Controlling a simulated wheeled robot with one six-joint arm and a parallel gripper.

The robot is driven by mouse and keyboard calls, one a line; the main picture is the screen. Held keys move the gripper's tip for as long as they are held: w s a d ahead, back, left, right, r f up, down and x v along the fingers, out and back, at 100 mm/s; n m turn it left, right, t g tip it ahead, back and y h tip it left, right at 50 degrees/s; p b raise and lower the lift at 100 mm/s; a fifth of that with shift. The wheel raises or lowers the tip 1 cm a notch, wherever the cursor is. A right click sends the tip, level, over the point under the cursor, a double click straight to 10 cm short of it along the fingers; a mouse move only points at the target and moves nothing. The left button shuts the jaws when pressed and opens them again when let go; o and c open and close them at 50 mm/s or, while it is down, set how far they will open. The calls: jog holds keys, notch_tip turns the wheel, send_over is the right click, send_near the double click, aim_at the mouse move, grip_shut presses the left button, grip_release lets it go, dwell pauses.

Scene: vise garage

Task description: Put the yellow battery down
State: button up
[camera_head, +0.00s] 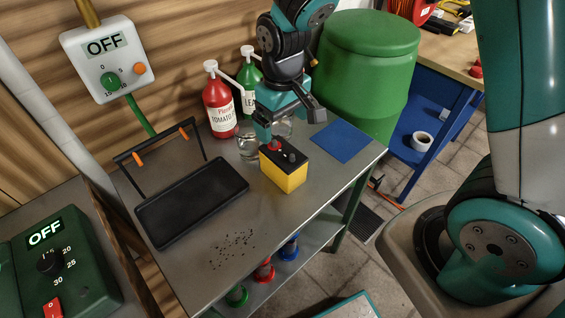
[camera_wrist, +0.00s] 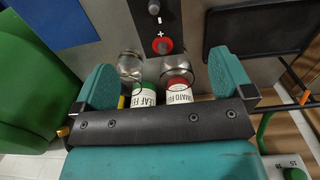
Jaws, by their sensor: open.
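The yellow battery (camera_head: 284,173) has a black top with a red and a dark terminal. In the head view it stands upright on the grey metal table (camera_head: 210,258), between the black tray and the blue mat. My gripper (camera_head: 288,118) is open, just behind and above the battery. In the wrist view its two teal fingers (camera_wrist: 165,85) are wide apart with nothing gripped. The battery's plus and minus terminals (camera_wrist: 162,46) show beyond the fingers there. I cannot tell whether a finger touches the battery.
A black tray (camera_head: 192,203) lies to the left and a blue mat (camera_head: 342,141) to the right. Glass jars (camera_head: 248,147) and red (camera_head: 219,108) and green (camera_head: 250,75) bottles stand behind. A green bin (camera_head: 368,65) is beyond. Dark crumbs (camera_head: 233,247) lie on the otherwise clear front.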

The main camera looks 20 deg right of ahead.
aim_at(283, 152)
notch_tip(283, 152, down, 11)
jog(key=shift+w+d+f+p, duration=0.1)
jog(key=shift+p, duration=0.6)
grip_shut()
jog(key=shift+w+r, duration=0.1)
jog(key=shift+r, duration=0.1)
